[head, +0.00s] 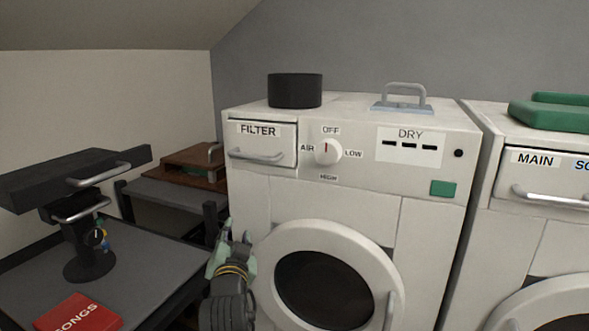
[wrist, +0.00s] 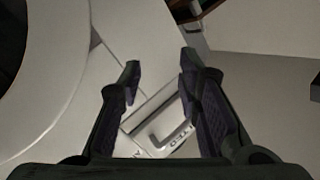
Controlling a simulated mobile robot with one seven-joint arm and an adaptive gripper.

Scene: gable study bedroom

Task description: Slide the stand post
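The black stand has a round base (head: 90,268), a short post (head: 78,240) and a wide dark top (head: 60,178), and it stands on the dark table at the left in the head view. One silver handle (head: 95,176) is on the top, and another silver handle (head: 80,209) is lower, beside the post. A small round knob (head: 98,237) is on the post's right side. My gripper (head: 233,240) is to the right of the stand, in front of the dryer and apart from the stand. In the wrist view my gripper (wrist: 159,70) is open and empty; the stand is not visible there.
The dark table (head: 165,262) carries a red book (head: 80,315) in front of the stand. The white dryer (head: 350,210) has a FILTER drawer (head: 262,142), whose handle also shows in the wrist view (wrist: 165,135). A low shelf (head: 170,194) with a brown box (head: 190,165) is behind the table.

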